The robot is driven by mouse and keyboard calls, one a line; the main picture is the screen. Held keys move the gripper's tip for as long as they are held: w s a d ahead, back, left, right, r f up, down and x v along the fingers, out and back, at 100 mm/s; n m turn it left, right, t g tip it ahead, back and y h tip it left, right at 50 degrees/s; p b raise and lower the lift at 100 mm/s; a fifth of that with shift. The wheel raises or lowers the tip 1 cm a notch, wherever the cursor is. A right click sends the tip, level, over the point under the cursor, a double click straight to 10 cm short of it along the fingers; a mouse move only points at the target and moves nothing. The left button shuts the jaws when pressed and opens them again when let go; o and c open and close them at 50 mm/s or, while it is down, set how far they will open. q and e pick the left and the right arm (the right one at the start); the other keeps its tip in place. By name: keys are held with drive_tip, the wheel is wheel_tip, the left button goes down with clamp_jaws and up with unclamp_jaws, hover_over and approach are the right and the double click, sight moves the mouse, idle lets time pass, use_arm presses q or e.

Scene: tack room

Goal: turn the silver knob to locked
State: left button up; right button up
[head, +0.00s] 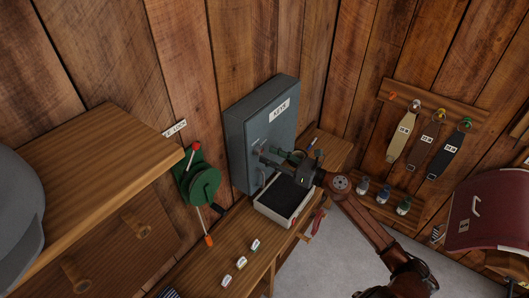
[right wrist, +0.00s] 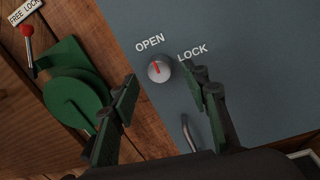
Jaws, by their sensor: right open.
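The silver knob (right wrist: 159,70) is on the grey front of the key cabinet (head: 240,125), between the printed words OPEN (right wrist: 150,44) and LOCK (right wrist: 192,52). Its red mark points up and slightly left, toward OPEN. My right gripper (right wrist: 163,80) is open, with one finger on either side of the knob in the right wrist view and a visible gap to each. Nothing is between the fingers except the view of the knob. In the head view the right gripper (head: 264,156) is close to the cabinet front, and the knob cannot be made out there. My left gripper is not in view.
A metal handle (right wrist: 188,132) is below the knob. Left of the cabinet is a green reel (head: 203,184) with a red-knobbed lever. A dark-lined tray (head: 270,214) sits below the gripper on the wooden bench. Several small bottles (head: 383,194) stand at right.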

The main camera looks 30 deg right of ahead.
sight(262, 152)
drive_tip(key=shift+x, duration=1.5)
clamp_jaws()
